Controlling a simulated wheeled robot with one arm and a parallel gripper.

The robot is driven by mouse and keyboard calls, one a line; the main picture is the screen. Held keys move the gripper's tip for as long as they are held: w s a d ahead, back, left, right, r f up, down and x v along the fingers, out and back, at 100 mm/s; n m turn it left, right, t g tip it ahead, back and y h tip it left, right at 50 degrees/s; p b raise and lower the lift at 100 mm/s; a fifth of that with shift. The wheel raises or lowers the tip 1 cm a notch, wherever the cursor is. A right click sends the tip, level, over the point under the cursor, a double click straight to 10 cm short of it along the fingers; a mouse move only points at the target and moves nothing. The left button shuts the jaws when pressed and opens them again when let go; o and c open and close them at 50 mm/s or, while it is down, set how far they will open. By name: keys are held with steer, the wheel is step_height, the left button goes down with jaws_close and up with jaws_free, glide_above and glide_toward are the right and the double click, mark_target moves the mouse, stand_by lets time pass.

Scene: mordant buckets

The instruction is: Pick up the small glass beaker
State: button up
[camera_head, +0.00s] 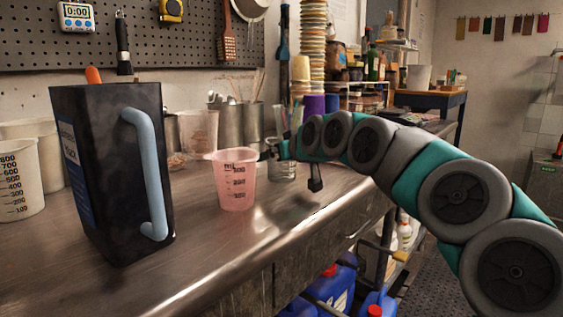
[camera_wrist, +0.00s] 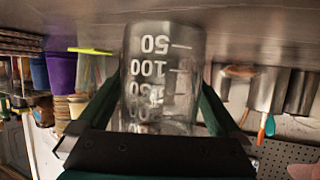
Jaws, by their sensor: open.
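The small glass beaker (camera_wrist: 160,80) is clear with white graduation marks. In the wrist view it appears upside down, with one finger of my gripper (camera_wrist: 163,92) on each side of it. The gripper is open, and I cannot tell whether either finger touches the glass. In the head view the beaker (camera_head: 284,168) stands on the steel bench behind the pink measuring cup. My gripper (camera_head: 270,151) is at its upper part there and partly hides it.
The pink measuring cup (camera_head: 235,180) stands close in front of the gripper on the left. A tall dark jug (camera_head: 110,170) with a blue handle and a white measuring beaker (camera_head: 18,180) are farther left. Metal containers (camera_head: 238,125) stand behind. The bench's front edge is clear.

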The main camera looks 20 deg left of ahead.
steer(key=shift+c, duration=0.2)
steer(key=c, duration=1.4)
steer(key=shift+c, duration=0.3)
steer(key=shift+r, duration=0.2)
